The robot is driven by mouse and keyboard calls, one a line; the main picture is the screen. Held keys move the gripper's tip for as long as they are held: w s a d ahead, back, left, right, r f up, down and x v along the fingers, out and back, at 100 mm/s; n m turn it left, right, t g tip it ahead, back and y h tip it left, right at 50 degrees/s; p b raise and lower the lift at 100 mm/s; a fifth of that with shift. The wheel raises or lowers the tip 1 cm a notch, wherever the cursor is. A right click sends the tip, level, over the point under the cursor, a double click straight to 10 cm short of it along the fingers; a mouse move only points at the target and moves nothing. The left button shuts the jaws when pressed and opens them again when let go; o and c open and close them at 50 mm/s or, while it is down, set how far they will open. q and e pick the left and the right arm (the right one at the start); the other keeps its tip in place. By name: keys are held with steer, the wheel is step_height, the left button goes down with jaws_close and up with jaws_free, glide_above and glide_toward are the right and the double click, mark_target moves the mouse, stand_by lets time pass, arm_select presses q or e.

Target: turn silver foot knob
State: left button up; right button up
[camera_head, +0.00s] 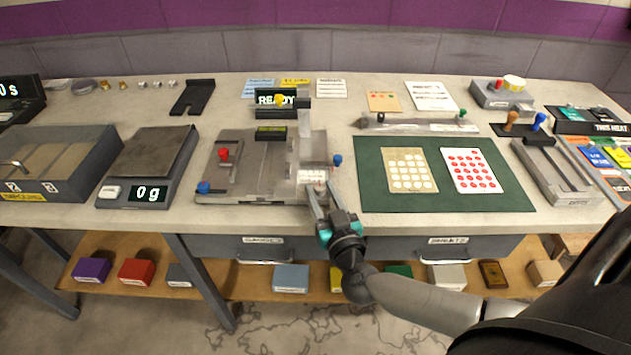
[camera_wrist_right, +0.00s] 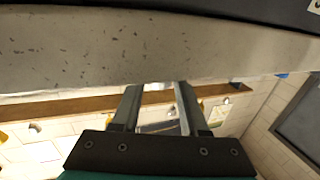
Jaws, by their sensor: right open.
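A grey slot-track fixture (camera_head: 240,178) stands at the table's front edge, left of middle. It carries a red knob (camera_head: 224,153), a blue knob (camera_head: 203,187) at its front left and another blue knob (camera_head: 337,160) at its right. A pale silver part (camera_head: 311,176) is at its front right corner; I cannot tell whether this is the silver foot knob. My right gripper (camera_head: 318,188) is open at this corner, its fingers pointing toward the fixture. In the right wrist view the open fingers (camera_wrist_right: 158,105) show below the pale table edge, with no knob clearly visible between them. My left gripper is out of view.
A green mat (camera_head: 370,180) with two dotted cards lies right of the fixture. A scale (camera_head: 150,165) stands to its left. Drawers (camera_head: 262,245) sit under the table edge, and a lower shelf (camera_head: 240,282) holds several coloured boxes.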

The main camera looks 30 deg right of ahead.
mark_target(318, 185)
steer(key=shift+b+x, duration=0.5)
steer(key=shift+x, duration=1.7)
steer(key=shift+c, duration=0.3)
jaws_close()
